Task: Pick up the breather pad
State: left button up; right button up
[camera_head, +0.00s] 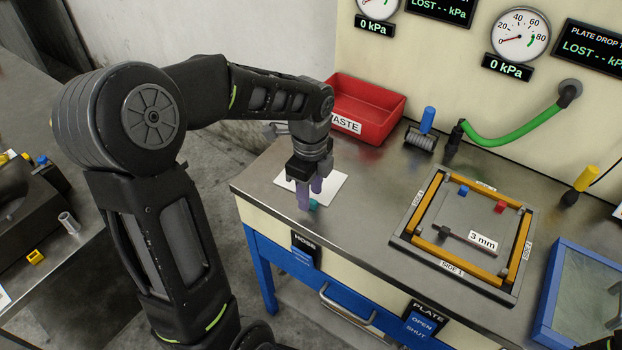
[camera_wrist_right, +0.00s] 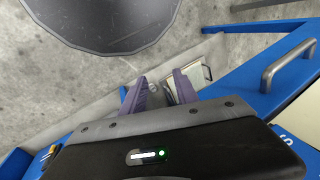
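A flat white sheet (camera_head: 334,187), apparently the breather pad, lies on the steel bench near its front left. A small teal piece (camera_head: 313,204) shows at its front edge, partly hidden by a finger. My left gripper (camera_head: 310,201) points down over the sheet and the teal piece. Its two purple fingers stand slightly apart, one on each side of the teal piece, and I cannot tell whether they touch it. My right gripper (camera_wrist_right: 163,90) shows in the right wrist view with its fingers apart and nothing held between them, over the floor beside a blue frame.
A red waste bin (camera_head: 365,105) stands behind the sheet. A framed plate (camera_head: 408,240) with yellow bars, a green hose (camera_head: 510,135) and a blue-framed panel (camera_head: 548,300) occupy the bench to the right. Blue drawers with a handle (camera_head: 345,306) front the bench.

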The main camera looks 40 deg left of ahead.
pick_arm(q)
jog(key=shift+f, duration=0.6)
jog(key=shift+c, duration=0.3)
grip_shut()
